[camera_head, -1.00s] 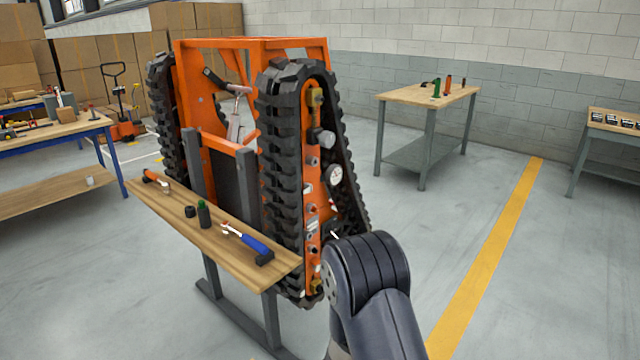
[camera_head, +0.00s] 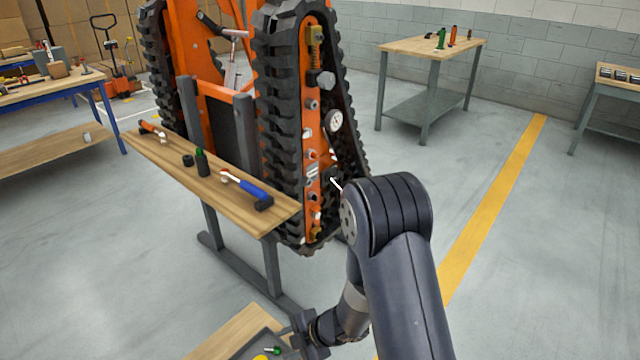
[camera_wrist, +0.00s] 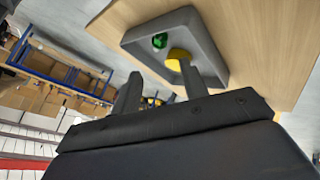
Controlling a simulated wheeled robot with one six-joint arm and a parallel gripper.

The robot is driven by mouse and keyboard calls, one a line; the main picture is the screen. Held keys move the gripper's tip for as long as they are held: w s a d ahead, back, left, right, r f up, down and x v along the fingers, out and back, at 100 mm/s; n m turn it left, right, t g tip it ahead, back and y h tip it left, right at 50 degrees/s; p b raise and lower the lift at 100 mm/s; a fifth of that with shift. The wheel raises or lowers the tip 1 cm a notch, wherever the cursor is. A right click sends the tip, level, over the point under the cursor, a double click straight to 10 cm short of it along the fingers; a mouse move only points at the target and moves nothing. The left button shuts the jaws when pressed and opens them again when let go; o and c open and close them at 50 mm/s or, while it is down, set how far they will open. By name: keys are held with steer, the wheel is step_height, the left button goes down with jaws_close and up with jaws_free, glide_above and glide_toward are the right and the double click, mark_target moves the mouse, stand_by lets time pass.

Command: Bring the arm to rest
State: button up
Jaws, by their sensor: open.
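My arm (camera_head: 405,270) reaches in from the bottom right of the head view and bends down to the left. My gripper shows in the wrist view (camera_wrist: 160,88), with its two fingers apart and nothing between them. In the head view it is near the bottom edge, beside a grey tray (camera_head: 240,350) on a wooden surface (camera_head: 222,328). The tray also shows in the wrist view (camera_wrist: 215,62), beyond the fingers. It holds a green item (camera_wrist: 160,41) and a yellow item (camera_wrist: 178,58), partly hidden by a finger.
An orange tracked carrier (camera_head: 316,180) stands upright ahead. A wooden shelf (camera_head: 225,190) before it bears a blue-handled tool (camera_head: 248,187) and a green-capped bottle (camera_head: 202,163). Workbenches stand at left (camera_head: 50,85) and back right (camera_head: 432,47).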

steer(key=p+v, duration=0.1)
steer(key=v, duration=0.6)
steer(key=b+x, duration=0.2)
steer(key=x, duration=0.9)
steer(key=shift+s+f, duration=0.1)
step_height(320, 180, up, 10)
steer(key=p, duration=0.9)
steer(key=w+d+r+m+t+h, duration=0.1)
steer(key=d+m+t+h, duration=0.1)
steer(key=d+m+t, duration=0.3)
steer(key=w+d+r+m+t+h+b, duration=0.1)
steer(key=d+m+t, duration=0.4)
steer(key=d, duration=0.6)
steer(key=w+d+r+m+t+h+b, duration=0.1)
steer(key=w+d+r+m+t+h, duration=0.1)
steer(key=d+m+t+h, duration=0.3)
steer(key=shift+w+d+r+m+t, duration=0.45)
steer(key=shift+w+d, duration=0.3)
steer(key=shift+d, duration=1.35)
steer(key=shift+w, duration=0.2)
